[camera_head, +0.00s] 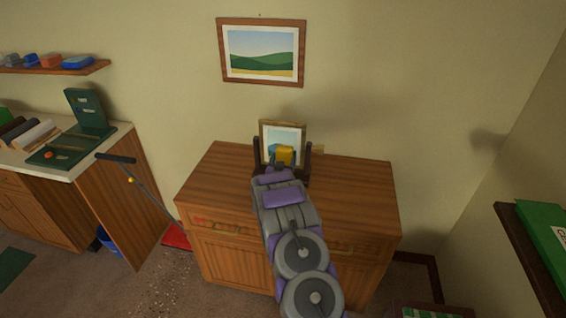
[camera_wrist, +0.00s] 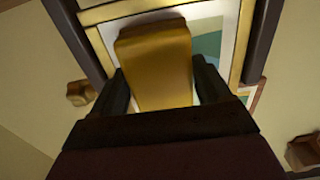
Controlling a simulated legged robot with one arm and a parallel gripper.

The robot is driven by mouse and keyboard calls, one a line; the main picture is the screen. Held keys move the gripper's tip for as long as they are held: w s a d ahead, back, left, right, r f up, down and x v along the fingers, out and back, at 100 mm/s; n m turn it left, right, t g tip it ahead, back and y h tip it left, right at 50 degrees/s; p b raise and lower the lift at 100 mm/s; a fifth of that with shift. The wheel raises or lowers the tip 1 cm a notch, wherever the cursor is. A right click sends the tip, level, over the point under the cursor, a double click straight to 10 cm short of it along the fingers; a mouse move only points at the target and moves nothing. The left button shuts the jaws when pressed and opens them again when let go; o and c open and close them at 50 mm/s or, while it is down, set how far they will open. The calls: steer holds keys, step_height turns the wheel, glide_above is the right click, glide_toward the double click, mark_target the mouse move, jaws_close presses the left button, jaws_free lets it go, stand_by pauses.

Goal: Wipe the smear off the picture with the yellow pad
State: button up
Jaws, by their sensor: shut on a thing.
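The yellow pad (camera_head: 285,154) is in my gripper, in front of the small framed picture (camera_head: 268,128) that stands upright on the wooden cabinet. In the wrist view the pad (camera_wrist: 155,62) is held between the two dark fingers of my gripper (camera_wrist: 160,88). The pad covers much of the picture (camera_wrist: 230,22); whether it touches the surface I cannot tell. The picture has a gold and brown frame. Dark uprights stand at its left and right sides. No smear can be made out; the pad and gripper hide part of the picture.
A larger framed landscape (camera_head: 262,52) hangs on the wall above. The cabinet top (camera_head: 352,190) is clear to the right. A counter (camera_head: 60,165) with a green device (camera_head: 88,112) stands left. A dark shelf with a green box (camera_head: 545,228) is at the right edge.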

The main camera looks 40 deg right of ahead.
steer(key=shift+w+d, duration=0.25)
steer(key=shift+d, duration=0.1)
steer(key=shift+s+d+p, duration=0.35)
steer(key=shift+s+d, duration=0.9)
steer(key=shift+s, duration=0.25)
steer(key=shift+w+a+p, duration=0.45)
steer(key=shift+w+a, duration=0.85)
steer(key=shift+w, duration=0.25)
steer(key=p+v, duration=0.1)
steer(key=v, duration=0.5)
